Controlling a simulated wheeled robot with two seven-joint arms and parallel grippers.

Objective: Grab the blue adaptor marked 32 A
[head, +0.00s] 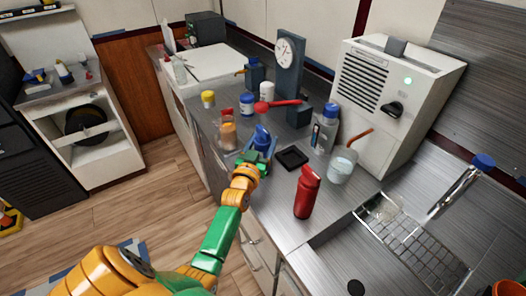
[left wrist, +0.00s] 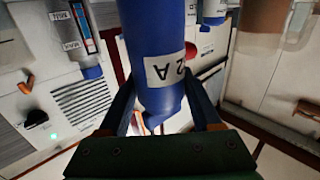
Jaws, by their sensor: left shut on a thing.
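The blue adaptor (left wrist: 155,45) fills the middle of the left wrist view, with a white label (left wrist: 165,68) that appears upside down and reads "2 A", the rest hidden by the curve. It also shows in the head view (head: 262,138) at the counter's front edge. My left gripper (left wrist: 165,112) is shut on the adaptor, with one dark blue finger on each side of it. In the head view my left gripper (head: 257,158) is at the counter edge. I cannot tell whether the adaptor touches the counter. My right gripper is not in view.
A red bottle (head: 307,193) stands to the right, near a black square tray (head: 291,158). A glass of brownish content (head: 228,133) stands close on the left. Behind are a blue-lidded jar (head: 246,105), a red-handled item (head: 278,104) and a grey bottle (head: 326,130). A sink (head: 345,250) lies front right.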

